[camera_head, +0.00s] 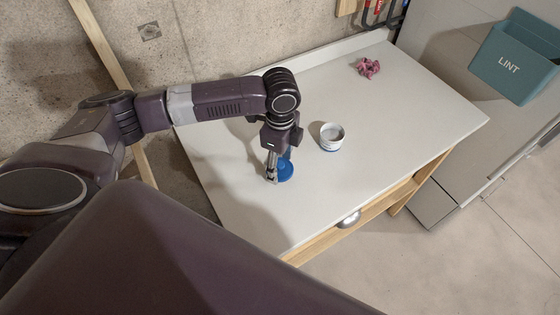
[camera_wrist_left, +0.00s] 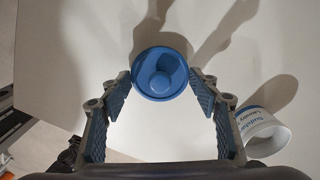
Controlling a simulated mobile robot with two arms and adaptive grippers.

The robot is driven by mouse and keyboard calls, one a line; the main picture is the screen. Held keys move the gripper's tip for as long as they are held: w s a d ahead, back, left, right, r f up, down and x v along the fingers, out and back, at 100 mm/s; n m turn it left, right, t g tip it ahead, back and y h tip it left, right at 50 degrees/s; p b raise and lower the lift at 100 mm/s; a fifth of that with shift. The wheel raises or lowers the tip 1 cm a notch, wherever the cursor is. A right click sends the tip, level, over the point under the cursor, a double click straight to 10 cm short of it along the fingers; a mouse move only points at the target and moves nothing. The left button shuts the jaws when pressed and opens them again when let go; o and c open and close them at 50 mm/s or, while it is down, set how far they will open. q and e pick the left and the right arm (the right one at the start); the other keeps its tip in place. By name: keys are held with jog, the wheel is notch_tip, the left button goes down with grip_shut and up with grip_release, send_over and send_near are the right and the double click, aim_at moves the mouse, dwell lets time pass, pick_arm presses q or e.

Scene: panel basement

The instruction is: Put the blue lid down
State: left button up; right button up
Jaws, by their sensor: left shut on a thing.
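The blue lid (camera_head: 286,172) is round, with a raised knob in the middle. My left gripper (camera_head: 273,169) reaches down over the white tabletop (camera_head: 400,112) and is shut on the lid. In the left wrist view the lid (camera_wrist_left: 160,73) sits between the two fingertips, its knob facing the camera. The lid is at or close above the tabletop; I cannot tell whether it touches. An open white tub (camera_head: 332,136) with a blue-printed label stands to the right of the lid, apart from it. My right gripper is not in view.
A crumpled pink cloth (camera_head: 367,67) lies at the table's back. A teal LINT bin (camera_head: 515,58) is on the grey appliance at right. A concrete wall (camera_head: 215,35) runs behind. The tabletop's front and right parts are clear.

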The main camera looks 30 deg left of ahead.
aim_at(280, 164)
pick_arm(q)
jog(key=shift+f, duration=0.3)
jog(key=o, duration=0.8)
notch_tip(280, 164, up, 13)
jog(key=b, duration=0.2)
jog(key=shift+r, duration=0.15)
dwell(0.5)
